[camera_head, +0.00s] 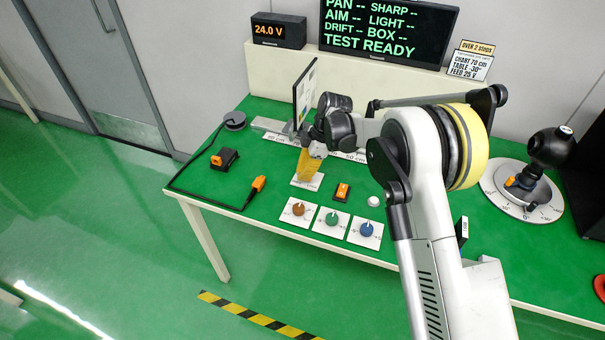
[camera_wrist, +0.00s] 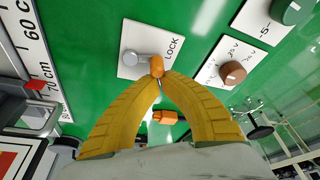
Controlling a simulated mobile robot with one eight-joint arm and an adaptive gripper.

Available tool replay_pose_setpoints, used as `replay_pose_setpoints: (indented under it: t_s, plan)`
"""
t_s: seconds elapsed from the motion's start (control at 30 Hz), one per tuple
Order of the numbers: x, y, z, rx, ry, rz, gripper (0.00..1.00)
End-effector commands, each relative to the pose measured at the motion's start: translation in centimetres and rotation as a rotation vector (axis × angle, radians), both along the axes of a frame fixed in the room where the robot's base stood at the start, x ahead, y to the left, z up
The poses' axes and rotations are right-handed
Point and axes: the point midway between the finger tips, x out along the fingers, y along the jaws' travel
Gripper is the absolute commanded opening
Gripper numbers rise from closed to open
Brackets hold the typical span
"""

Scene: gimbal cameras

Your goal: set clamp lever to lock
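The clamp lever (camera_wrist: 157,63) has an orange knob on a grey arm, which runs left to a round grey pivot on a white plate (camera_wrist: 130,70) marked LOCK. My gripper (camera_wrist: 158,77) has yellow fingers whose tips come together right at the knob. They look shut, with the knob showing just past the tips; I cannot tell whether they grip it. In the head view my gripper (camera_head: 312,168) points down over the white plate (camera_head: 304,184) and hides the lever.
Plates with brown (camera_head: 298,209), green (camera_head: 332,218) and blue (camera_head: 366,229) knobs stand nearby, with an orange switch (camera_head: 342,191). An upright chart board (camera_head: 304,95) stands close behind my gripper. An orange connector (camera_head: 258,184) and its cable lie left on the green table.

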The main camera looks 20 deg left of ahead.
Motion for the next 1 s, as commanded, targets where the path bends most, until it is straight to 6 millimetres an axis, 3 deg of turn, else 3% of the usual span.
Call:
replay_pose_setpoints:
  t_s: [0.6,0.83,1.0]
  plan:
    - [1.8,0.3,0.0,0.000,-0.005,-0.004,0.00]
    - [1.7,0.5,0.0,0.000,-0.007,-0.003,0.00]
    - [0.5,2.4,0.1,0.000,-0.003,-0.003,0.00]
